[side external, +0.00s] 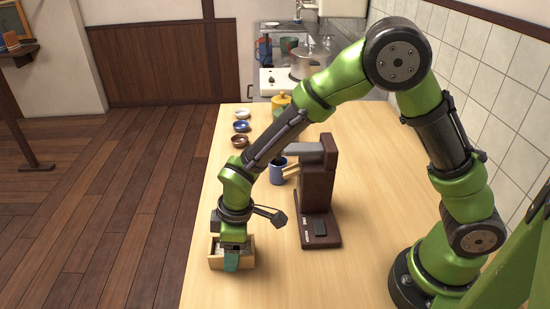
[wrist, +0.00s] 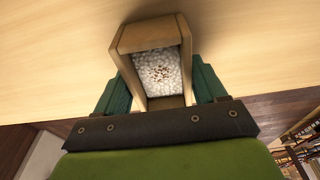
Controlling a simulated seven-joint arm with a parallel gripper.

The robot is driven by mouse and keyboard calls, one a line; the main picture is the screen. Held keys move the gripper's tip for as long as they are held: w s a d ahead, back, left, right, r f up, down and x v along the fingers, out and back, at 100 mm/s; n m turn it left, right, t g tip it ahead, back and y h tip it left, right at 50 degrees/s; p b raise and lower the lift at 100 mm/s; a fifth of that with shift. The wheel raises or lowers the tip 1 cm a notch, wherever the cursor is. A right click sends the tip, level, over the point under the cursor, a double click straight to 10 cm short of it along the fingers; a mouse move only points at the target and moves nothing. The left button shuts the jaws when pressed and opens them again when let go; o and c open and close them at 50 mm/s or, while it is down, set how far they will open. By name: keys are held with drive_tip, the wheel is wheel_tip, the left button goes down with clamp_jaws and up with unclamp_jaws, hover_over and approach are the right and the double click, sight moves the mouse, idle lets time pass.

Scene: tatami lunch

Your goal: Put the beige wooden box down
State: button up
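The beige wooden box (side external: 247,256) is at the left front of the table, by the table's left edge. In the wrist view the box (wrist: 125,38) is an open-topped wooden box with white granules (wrist: 158,70) and a few brown bits inside. My gripper (side external: 231,256) points down at the box. In the wrist view the green fingers of my gripper (wrist: 160,92) lie against opposite outer sides of the box, shut on it. The side view does not clearly show whether the underside of the box touches the table.
On the table (side external: 270,285), a dark brown machine (side external: 316,195) with a blue cup (side external: 278,172) stands to the right of my gripper. Small bowls, white (side external: 242,113), blue (side external: 240,127) and brown (side external: 239,141), line the left edge farther back.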

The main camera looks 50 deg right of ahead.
drive_tip(key=o, duration=0.4)
wheel_tip(320, 180, up, 12)
drive_tip(key=s+d, duration=0.1)
drive_tip(key=s+d+r+m+t, duration=0.2)
drive_tip(key=s+d+r+m, duration=0.1)
drive_tip(key=s+d+m, duration=0.1)
drive_tip(key=s+d+r+m+t, duration=0.2)
drive_tip(key=s+d+r+m, duration=0.2)
drive_tip(key=d, duration=0.3)
drive_tip(key=s+d+r+m+t, duration=0.2)
drive_tip(key=s+d+r+m, duration=0.2)
drive_tip(key=d+m, duration=0.1)
drive_tip(key=shift+s+d+r+y, duration=0.1)
drive_tip(key=shift+d+r+y, duration=0.15)
drive_tip(key=shift+y, duration=0.15)
